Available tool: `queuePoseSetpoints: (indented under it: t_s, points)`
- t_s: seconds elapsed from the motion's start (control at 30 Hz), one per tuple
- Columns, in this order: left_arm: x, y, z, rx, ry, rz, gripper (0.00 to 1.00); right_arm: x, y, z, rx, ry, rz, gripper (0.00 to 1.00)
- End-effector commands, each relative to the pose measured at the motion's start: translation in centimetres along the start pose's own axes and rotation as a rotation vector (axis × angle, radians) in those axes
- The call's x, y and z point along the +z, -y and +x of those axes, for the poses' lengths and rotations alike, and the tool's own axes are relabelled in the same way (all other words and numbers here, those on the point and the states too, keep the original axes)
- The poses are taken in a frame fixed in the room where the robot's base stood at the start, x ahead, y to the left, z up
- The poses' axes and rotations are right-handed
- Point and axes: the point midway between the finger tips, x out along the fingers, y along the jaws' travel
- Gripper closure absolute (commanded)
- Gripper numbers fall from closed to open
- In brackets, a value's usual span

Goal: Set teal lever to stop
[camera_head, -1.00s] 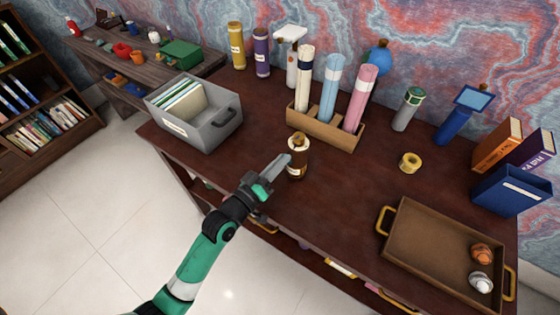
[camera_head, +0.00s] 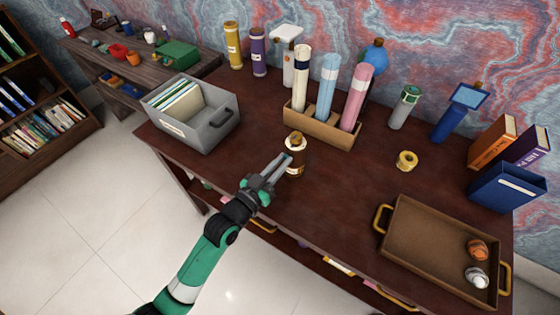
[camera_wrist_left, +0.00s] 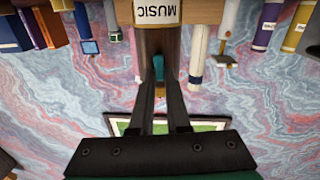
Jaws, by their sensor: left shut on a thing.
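A narrow teal piece (camera_wrist_left: 158,68), which looks like the teal lever, shows between my left fingertips in the left wrist view. My left gripper (camera_head: 284,164) is shut on it; the fingers stay slightly apart. No stop mark can be made out. My right gripper is not in view.
A cardboard holder (camera_head: 312,126) with cream, blue and pink tubes stands behind the bottle. A grey file bin (camera_head: 215,134) is to the left. A brown tray (camera_head: 425,240) and a yellow tape roll (camera_head: 406,161) are to the right. The desk between bottle and tray is clear.

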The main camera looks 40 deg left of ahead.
Motion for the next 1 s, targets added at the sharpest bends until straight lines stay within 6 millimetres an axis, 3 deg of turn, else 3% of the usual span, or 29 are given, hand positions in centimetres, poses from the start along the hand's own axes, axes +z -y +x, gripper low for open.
queuePoseSetpoints:
  t_s: [0.67,0.7,0.83,1.0]
  points:
    - [-0.01,-0.16,0.00,-0.001,-0.001,0.078,1.00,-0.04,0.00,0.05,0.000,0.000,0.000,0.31]
    - [-0.01,-0.16,0.00,-0.001,0.000,0.078,0.79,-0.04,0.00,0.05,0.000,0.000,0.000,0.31]
    - [-0.01,-0.16,0.00,0.000,0.000,0.078,0.55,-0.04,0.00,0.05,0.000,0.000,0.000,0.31]
    - [0.00,-0.16,0.00,0.000,0.000,0.077,0.55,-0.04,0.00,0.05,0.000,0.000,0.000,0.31]
